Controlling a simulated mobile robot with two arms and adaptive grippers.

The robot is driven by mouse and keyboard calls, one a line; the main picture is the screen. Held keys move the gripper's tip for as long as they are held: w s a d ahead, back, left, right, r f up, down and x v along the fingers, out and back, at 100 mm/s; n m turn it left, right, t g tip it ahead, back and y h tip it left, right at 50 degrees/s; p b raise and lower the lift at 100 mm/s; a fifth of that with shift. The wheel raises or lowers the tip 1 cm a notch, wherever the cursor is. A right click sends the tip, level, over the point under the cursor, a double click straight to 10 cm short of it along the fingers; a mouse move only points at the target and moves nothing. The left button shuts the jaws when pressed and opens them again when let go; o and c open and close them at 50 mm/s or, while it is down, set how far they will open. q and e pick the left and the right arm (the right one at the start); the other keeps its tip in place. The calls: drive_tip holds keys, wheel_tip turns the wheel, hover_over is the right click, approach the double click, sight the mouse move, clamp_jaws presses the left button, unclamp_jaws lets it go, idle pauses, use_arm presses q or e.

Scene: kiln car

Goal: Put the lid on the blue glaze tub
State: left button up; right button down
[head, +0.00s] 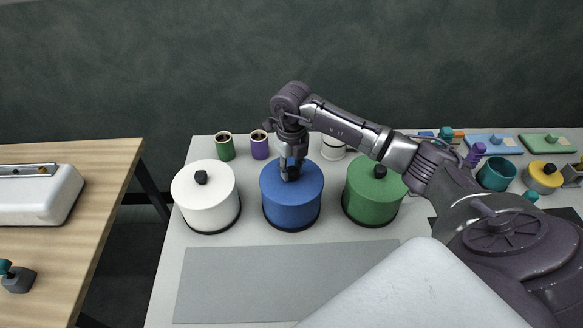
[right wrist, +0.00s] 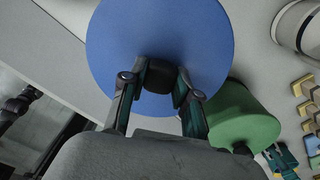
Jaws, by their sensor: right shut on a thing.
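The blue glaze tub (head: 290,212) stands on the grey table between a white tub and a green tub. Its blue lid (head: 309,174) covers the top, and I see no gap between them from here. In the right wrist view the lid (right wrist: 205,40) is a wide blue disc with a dark knob (right wrist: 158,78) at its middle. My right gripper (head: 290,174) points down at the lid's middle and is shut on the knob. The tub below is hidden by the lid in the right wrist view. My left gripper is not in view.
The lidded white tub (head: 207,210) and green tub (head: 372,200) stand close on either side. Green (head: 225,152) and purple (head: 260,150) cups stand behind. A grey mat (head: 290,283) lies bare in front. Several small items crowd the table's right end. A wooden table (head: 100,190) stands left.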

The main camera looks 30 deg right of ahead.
drive_tip(key=shift+f, duration=0.2)
drive_tip(key=c, duration=0.8)
unclamp_jaws()
drive_tip(key=shift+o, duration=0.2)
drive_tip(key=shift+r, duration=0.15)
drive_tip(key=shift+r+p, duration=2.5)
drive_tip(key=shift+r, duration=1.4)
